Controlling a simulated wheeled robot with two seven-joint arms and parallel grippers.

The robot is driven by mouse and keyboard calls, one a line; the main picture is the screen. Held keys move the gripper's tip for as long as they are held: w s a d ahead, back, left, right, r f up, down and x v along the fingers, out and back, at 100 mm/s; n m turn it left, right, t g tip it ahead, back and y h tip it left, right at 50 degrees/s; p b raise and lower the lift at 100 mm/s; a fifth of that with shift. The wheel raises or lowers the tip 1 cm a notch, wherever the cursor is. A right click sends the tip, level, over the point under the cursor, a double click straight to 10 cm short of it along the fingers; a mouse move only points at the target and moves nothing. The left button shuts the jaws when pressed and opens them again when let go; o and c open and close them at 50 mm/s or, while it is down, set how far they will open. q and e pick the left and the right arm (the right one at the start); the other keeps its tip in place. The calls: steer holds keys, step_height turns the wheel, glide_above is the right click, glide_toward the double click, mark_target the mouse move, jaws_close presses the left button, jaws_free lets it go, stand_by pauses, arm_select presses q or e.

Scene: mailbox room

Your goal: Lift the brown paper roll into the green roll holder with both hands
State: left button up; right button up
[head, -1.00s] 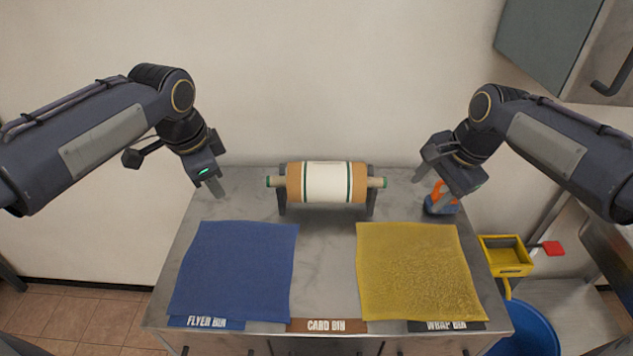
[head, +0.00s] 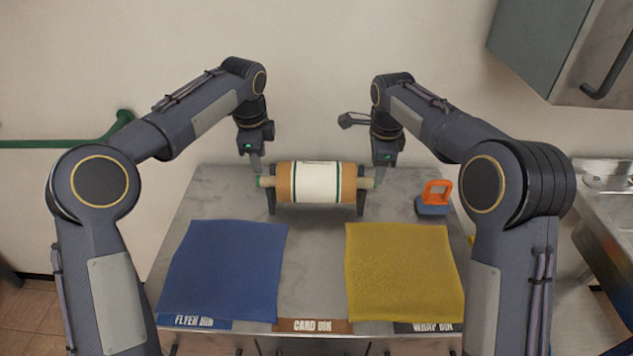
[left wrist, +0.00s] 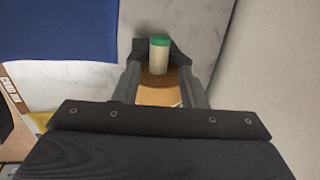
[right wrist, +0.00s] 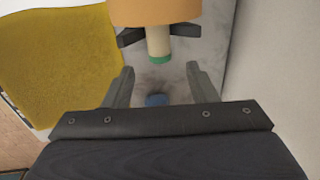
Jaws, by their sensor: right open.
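The brown paper roll (head: 320,182), with a white band and green stripes, lies level on a dark stand (head: 272,203) at the back of the table. Its pale core sticks out at both ends with green tips. My left gripper (head: 256,165) points down at the left core end; in the left wrist view its open fingers stand either side of the core (left wrist: 158,58). My right gripper (head: 381,176) is open beside the right core end; in the right wrist view the core (right wrist: 158,45) lies just ahead of the fingertips. A green bar with an upturned end (head: 60,143), possibly the holder, is at far left.
A blue cloth (head: 225,272) and a yellow cloth (head: 404,272) cover the front of the table. An orange-handled block (head: 434,198) stands right of the roll. A cabinet (head: 555,50) hangs at upper right, above a metal sink (head: 605,180).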

mark_target(263, 177)
arm_select(q)
steer(key=f, duration=0.4)
steer(key=w+f, duration=0.1)
steer(key=f, duration=0.2)
steer(key=shift+f, duration=0.1)
arm_select(e)
steer(key=f, duration=0.4)
steer(key=w+f, duration=0.1)
steer(key=f, duration=0.2)
steer(key=shift+f, duration=0.1)
arm_select(q)
jaws_close()
arm_select(e)
steer(key=c, duration=0.8)
jaws_close()
steer(key=shift+w, duration=0.1)
